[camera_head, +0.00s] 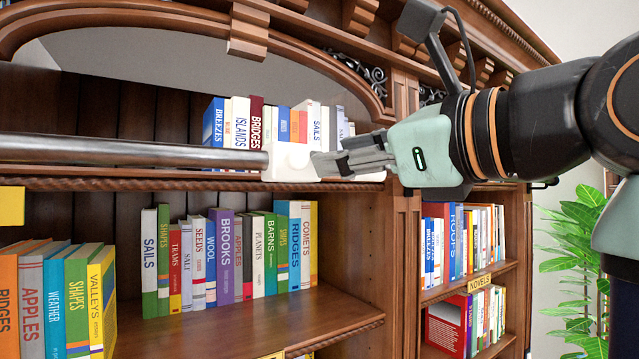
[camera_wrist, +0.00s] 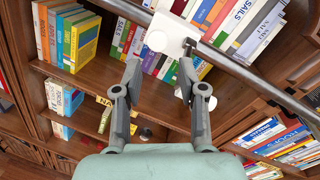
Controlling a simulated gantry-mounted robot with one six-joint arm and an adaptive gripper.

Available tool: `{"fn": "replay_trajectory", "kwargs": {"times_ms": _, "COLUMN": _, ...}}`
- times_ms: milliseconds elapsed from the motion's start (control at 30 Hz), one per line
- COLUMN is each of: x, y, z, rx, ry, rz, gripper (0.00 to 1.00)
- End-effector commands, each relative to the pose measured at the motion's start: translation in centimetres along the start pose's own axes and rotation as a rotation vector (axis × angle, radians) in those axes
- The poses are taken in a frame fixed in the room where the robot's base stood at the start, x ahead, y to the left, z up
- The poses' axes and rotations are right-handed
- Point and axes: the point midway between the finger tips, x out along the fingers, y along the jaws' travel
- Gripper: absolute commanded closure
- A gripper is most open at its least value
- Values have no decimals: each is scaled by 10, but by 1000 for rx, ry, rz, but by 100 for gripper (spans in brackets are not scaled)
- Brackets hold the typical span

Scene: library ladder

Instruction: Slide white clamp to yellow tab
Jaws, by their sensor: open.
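The white clamp (camera_head: 288,160) sits at the right end of the visible metal rail (camera_head: 130,152) in the head view. In the wrist view the clamp (camera_wrist: 171,32) is a white block on the rail, with a round white knob on its face. My gripper (camera_head: 325,163) is open at the clamp's right side, its fingers overlapping the clamp in the head view. In the wrist view my gripper (camera_wrist: 160,68) has its two fingertips spread below the clamp, with nothing between them; contact cannot be told. A yellow tab (camera_head: 12,206) shows at the left edge of the head view, below the rail.
The rail runs across the front of a wooden bookcase. Books (camera_head: 235,255) stand on the shelf below, and more books (camera_head: 255,122) stand behind the rail. A wooden upright (camera_head: 402,215) is below my gripper. The front of the rail left of the clamp looks clear.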

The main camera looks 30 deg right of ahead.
Motion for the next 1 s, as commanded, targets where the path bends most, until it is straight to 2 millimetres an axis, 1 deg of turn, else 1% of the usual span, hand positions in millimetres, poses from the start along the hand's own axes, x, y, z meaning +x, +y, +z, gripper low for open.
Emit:
{"fn": "replay_trajectory", "kwargs": {"times_ms": 33, "x": -2, "y": 0, "z": 4, "rx": 8, "ry": -4, "rz": 0, "gripper": 59}}
{"fn": "replay_trajectory", "kwargs": {"times_ms": 133, "x": -2, "y": -1, "z": 6, "rx": 15, "ry": -4, "rz": 1, "gripper": 59}}
{"fn": "replay_trajectory", "kwargs": {"times_ms": 233, "x": 5, "y": -1, "z": 7, "rx": 15, "ry": -5, "rz": 3, "gripper": 59}}
{"fn": "replay_trajectory", "kwargs": {"times_ms": 500, "x": 55, "y": -1, "z": 8, "rx": 14, "ry": -4, "rz": 4, "gripper": 59}}
{"fn": "replay_trajectory", "kwargs": {"times_ms": 633, "x": 71, "y": -1, "z": 7, "rx": 13, "ry": -4, "rz": 2, "gripper": 59}}
{"fn": "replay_trajectory", "kwargs": {"times_ms": 733, "x": 76, "y": -1, "z": 5, "rx": 13, "ry": -3, "rz": 1, "gripper": 59}}
{"fn": "replay_trajectory", "kwargs": {"times_ms": 933, "x": 76, "y": 0, "z": 4, "rx": 12, "ry": -3, "rz": 0, "gripper": 59}}
{"fn": "replay_trajectory", "kwargs": {"times_ms": 967, "x": 76, "y": 0, "z": 4, "rx": 12, "ry": -3, "rz": 0, "gripper": 61}}
{"fn": "replay_trajectory", "kwargs": {"times_ms": 1000, "x": 76, "y": 0, "z": 4, "rx": 12, "ry": -3, "rz": 0, "gripper": 68}}
